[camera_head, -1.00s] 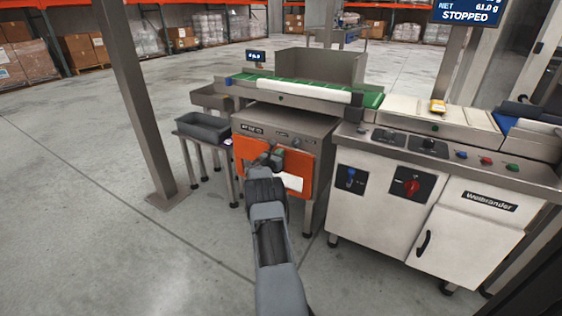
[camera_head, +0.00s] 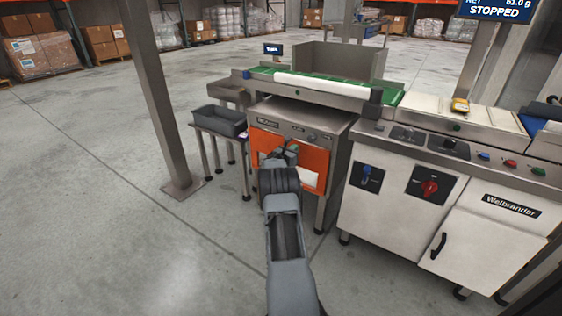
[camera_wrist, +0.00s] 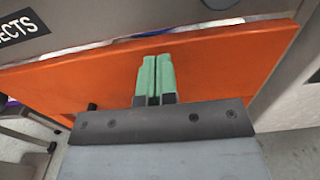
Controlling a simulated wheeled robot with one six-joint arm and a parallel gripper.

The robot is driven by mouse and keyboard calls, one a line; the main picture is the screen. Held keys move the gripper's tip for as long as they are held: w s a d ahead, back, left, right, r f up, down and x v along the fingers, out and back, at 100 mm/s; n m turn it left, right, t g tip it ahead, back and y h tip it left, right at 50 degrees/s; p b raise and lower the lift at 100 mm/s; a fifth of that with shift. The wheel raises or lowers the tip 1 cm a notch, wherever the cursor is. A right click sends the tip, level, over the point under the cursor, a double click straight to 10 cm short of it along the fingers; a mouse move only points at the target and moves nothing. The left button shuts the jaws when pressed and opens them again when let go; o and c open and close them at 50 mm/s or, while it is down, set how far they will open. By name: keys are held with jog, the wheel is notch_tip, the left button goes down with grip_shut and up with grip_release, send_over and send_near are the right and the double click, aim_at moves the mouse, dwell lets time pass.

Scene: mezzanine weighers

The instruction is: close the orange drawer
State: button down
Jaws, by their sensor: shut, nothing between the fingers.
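The orange drawer (camera_head: 316,160) is the front panel of a grey metal cabinet (camera_head: 335,128) under the conveyor. In the wrist view its orange front (camera_wrist: 215,62) fills the middle, with a narrow gap along its top edge where pale contents show, so it stands slightly out from the cabinet. My gripper (camera_head: 291,147) is at the drawer front in the head view. In the wrist view my gripper (camera_wrist: 156,62) has its green fingertips together, empty, pointing at the orange panel. I cannot tell whether they touch it. My arm hides the lower middle of the drawer.
A grey bin (camera_head: 220,120) stands on a small table left of the cabinet. A steel post (camera_head: 157,100) rises farther left. A white cabinet (camera_head: 400,200) with a red switch stands close on the right. The floor in front and left is clear.

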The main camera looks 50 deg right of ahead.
jog(key=s+a+p, duration=0.1)
jog(key=a+p, duration=0.2)
jog(key=a, duration=0.9)
jog(key=shift+s+f, duration=0.15)
jog(key=shift+s, duration=0.25)
jog(key=s+a+r+m+g+y+p, duration=0.3)
jog(key=a+r+m+p, duration=0.45)
jog(key=r, duration=0.65)
jog(key=s+a+r+m+g+y+p, duration=0.1)
jog(key=s+a+r+m+y+p, duration=0.3)
jog(key=a+r+p, duration=0.75)
jog(key=s+a+r+m+t+y+p, duration=0.1)
jog(key=s+a+r+m+y+p, duration=0.1)
jog(key=s+a+r+p, duration=0.3)
jog(key=s+a+r+m+t+y+p, duration=0.2)
jog(key=s+a+r+y+p, duration=0.3)
jog(key=a+r, duration=0.4)
jog(key=s+a+r+m+t+y+p, duration=0.1)
jog(key=s+a+r+m+y+p, duration=0.3)
jog(key=a, duration=0.6)
jog(key=p+v, duration=0.2)
jog(key=v, duration=0.1)
jog(key=shift+a+p, duration=0.2)
jog(key=shift+p, duration=0.1)
jog(key=shift+d+r, duration=0.1)
jog(key=shift+r, duration=0.05)
